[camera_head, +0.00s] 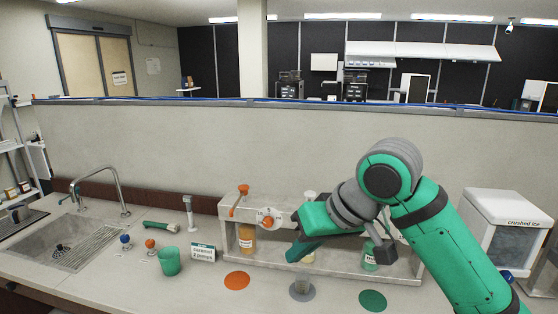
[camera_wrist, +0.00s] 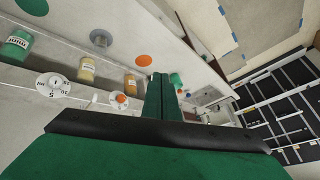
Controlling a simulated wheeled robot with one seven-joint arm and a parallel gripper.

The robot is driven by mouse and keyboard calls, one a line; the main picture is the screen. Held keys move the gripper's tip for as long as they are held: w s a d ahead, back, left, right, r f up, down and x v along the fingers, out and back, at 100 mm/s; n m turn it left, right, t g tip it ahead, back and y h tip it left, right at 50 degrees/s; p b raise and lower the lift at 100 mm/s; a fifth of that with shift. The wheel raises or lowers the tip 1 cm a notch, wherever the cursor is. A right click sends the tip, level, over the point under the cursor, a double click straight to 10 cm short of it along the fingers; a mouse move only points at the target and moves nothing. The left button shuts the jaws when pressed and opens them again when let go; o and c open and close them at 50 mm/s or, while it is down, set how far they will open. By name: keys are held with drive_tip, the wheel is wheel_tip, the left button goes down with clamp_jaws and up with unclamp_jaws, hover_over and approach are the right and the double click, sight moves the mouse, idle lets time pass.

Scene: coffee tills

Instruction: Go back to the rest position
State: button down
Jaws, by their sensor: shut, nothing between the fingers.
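My gripper (camera_head: 297,250) is in front of the pump shelf, above the counter, its green fingers pointing down and left. In the wrist view the two fingers (camera_wrist: 160,97) lie together, with nothing between them. The pump shelf (camera_head: 330,268) holds an orange-brown bottle (camera_head: 247,238) under an orange pump (camera_head: 268,219), a middle bottle mostly hidden by my gripper, and a green mint bottle (camera_head: 370,257). They also show in the wrist view, with the mint bottle (camera_wrist: 16,44) at the left. My arm hides part of the shelf's right side.
A green cup (camera_head: 170,261) stands beside a "caramel 2 pumps" sign (camera_head: 203,253). Orange (camera_head: 237,281) and green (camera_head: 372,300) discs mark the counter; a small clear vessel (camera_head: 302,284) stands between them. A sink (camera_head: 65,240) is left, a crushed ice box (camera_head: 505,225) right.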

drive_tip(key=w+a+f+m+t+y, duration=0.3)
drive_tip(key=w+a+f+t+y, duration=0.4)
drive_tip(key=a, duration=0.4)
drive_tip(key=s+f+m+t+h, duration=0.2)
drive_tip(key=f+m+t+h, duration=0.15)
drive_tip(key=f, duration=0.65)
drive_tip(key=s+f+m+t+h, duration=0.2)
drive_tip(key=f+m, duration=0.2)
drive_tip(key=f, duration=0.6)
drive_tip(key=s+d+f+h, duration=0.2)
drive_tip(key=s+f+h, duration=0.1)
drive_tip(key=s+f, duration=0.5)
drive_tip(key=s+d+f+h, duration=0.25)
drive_tip(key=s+f, duration=0.25)
drive_tip(key=s, duration=0.6)
drive_tip(key=s+d+n, duration=0.1)
drive_tip(key=s+n, duration=0.2)
drive_tip(key=s, duration=0.7)
drive_tip(key=s+d+n+g+h, duration=0.1)
drive_tip(key=s+n, duration=0.2)
drive_tip(key=s, duration=0.7)
drive_tip(key=shift+d+r, duration=0.35)
drive_tip(key=shift+r, duration=0.05)
drive_tip(key=shift+g, duration=0.25)
